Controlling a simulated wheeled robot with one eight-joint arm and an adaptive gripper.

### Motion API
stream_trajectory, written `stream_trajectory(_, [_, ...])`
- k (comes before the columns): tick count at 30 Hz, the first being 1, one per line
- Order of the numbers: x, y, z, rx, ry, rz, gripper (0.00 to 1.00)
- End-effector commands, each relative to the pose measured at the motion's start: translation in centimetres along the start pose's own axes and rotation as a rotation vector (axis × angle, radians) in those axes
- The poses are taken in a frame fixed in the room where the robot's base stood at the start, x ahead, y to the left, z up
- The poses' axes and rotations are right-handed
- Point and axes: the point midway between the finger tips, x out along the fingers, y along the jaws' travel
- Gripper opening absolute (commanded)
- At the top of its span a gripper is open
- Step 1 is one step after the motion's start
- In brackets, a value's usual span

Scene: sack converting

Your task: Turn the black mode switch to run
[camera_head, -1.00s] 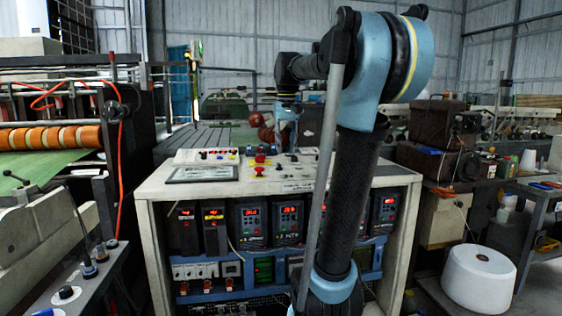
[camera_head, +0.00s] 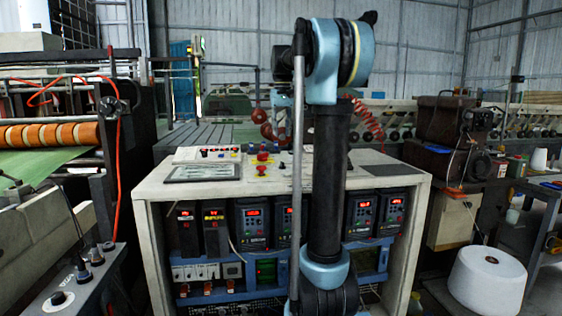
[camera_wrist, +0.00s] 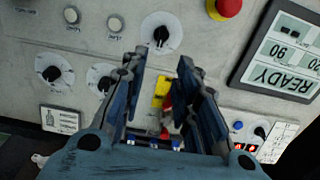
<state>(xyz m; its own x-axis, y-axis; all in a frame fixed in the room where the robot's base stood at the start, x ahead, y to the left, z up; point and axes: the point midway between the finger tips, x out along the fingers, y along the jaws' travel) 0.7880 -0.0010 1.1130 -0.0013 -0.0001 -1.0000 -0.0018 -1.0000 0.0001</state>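The wrist view shows several black rotary knobs on pale round dials. One black knob (camera_wrist: 161,36) is just beyond my fingertips, a second black knob (camera_wrist: 51,74) is at left, and a third black knob (camera_wrist: 104,84) is partly beside the left finger. Their labels are too small to read, so I cannot tell which is the mode switch. My gripper (camera_wrist: 160,66) is open with nothing between its fingertips, which point toward the first knob and look apart from it.
A red mushroom button (camera_wrist: 229,6) and a display reading READY (camera_wrist: 285,50) are at right of the panel. A yellow and red part (camera_wrist: 161,88) shows between the fingers. The console (camera_head: 150,190) stands before me; a white roll (camera_head: 488,280) is on the floor at right.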

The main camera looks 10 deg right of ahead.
Motion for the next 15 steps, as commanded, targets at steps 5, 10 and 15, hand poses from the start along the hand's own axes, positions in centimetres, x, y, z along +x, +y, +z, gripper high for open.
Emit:
stream_trajectory(5, [3.2, 0.1, 0.0, 0.001, 0.000, 0.000, 0.28])
stream_trajectory(10, [6.2, 0.1, 0.1, 0.001, 0.000, 0.000, 0.28])
stream_trajectory(15, [9.0, 0.0, 0.1, 0.001, 0.000, 0.000, 0.28])
